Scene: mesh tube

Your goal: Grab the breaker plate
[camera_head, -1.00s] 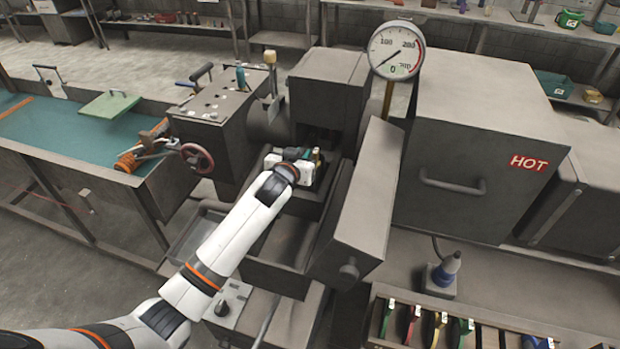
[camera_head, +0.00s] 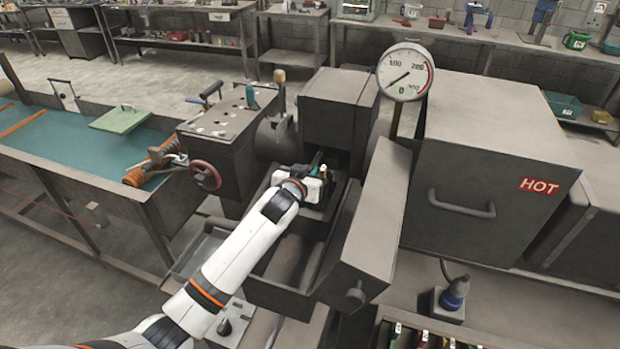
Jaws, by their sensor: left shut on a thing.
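My left arm reaches in from the lower left. My left gripper (camera_head: 320,180) is at the open grey metal housing (camera_head: 270,295) in the middle, just below its dark opening. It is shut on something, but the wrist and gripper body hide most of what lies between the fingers. I cannot make out the breaker plate clearly; a small dark green and black part shows at the gripper. My right gripper is not in view.
A swung-out grey door (camera_head: 368,225) stands right of the gripper. A dial gauge (camera_head: 404,72) rises behind it. A large box with a HOT label (camera_head: 539,186) stands at right. A red handwheel (camera_head: 205,176) is at left. A slotted rack (camera_head: 440,336) is at lower right.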

